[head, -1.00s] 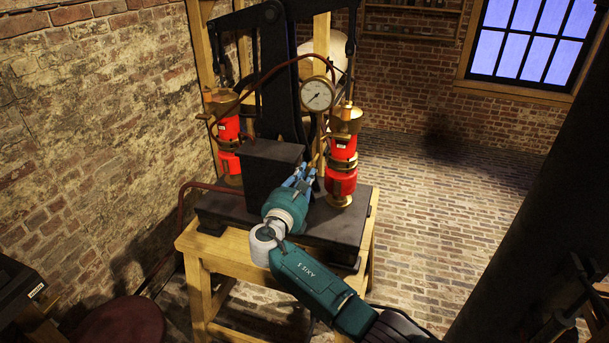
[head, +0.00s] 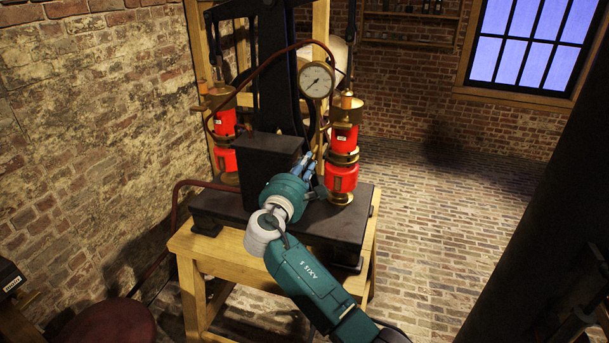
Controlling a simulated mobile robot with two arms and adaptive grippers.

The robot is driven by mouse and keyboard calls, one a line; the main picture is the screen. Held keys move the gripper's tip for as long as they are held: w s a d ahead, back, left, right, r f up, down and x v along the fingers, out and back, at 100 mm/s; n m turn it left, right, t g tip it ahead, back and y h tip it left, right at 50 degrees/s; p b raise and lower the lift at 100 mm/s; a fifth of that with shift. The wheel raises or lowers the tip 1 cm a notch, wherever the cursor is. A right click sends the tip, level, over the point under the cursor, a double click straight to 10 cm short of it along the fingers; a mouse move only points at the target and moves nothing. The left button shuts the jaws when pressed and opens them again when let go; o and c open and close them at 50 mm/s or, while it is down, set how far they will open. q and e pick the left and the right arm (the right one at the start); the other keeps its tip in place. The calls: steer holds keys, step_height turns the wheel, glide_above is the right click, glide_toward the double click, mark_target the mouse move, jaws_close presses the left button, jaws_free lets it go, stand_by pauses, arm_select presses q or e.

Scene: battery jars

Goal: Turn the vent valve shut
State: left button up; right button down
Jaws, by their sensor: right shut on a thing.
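My right gripper (head: 308,170) reaches in from the lower right over the dark base plate of the machine, beside the dark block and left of the right red cylinder. Its blue fingers are closed together on a small part, which I take to be the vent valve. The valve itself is mostly hidden behind the fingers and wrist, so I cannot tell its turned angle. A round white pressure gauge (head: 316,80) with a brass rim stands above and behind the fingers. My left gripper is not in view.
Red and brass cylinders stand at the right (head: 342,178) and left (head: 226,124) of the machine. The dark block (head: 268,160) sits close to my wrist. A wooden stand (head: 220,252) carries it all. Brick floor (head: 440,210) at the right is clear.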

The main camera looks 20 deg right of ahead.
steer(key=shift+s+d+f+m+b, duration=0.1)
steer(key=shift+f+m+b, duration=0.05)
steer(key=shift+m+b, duration=2.3)
steer(key=shift+s+d+f+m+b, duration=0.1)
steer(key=shift+f+m+b, duration=0.05)
steer(key=shift+m+b, duration=2.25)
steer(key=c, duration=1.7)
jaws_free()
steer(key=shift+r, duration=0.1)
steer(key=v, duration=0.7)
steer(key=shift+s+a, duration=0.15)
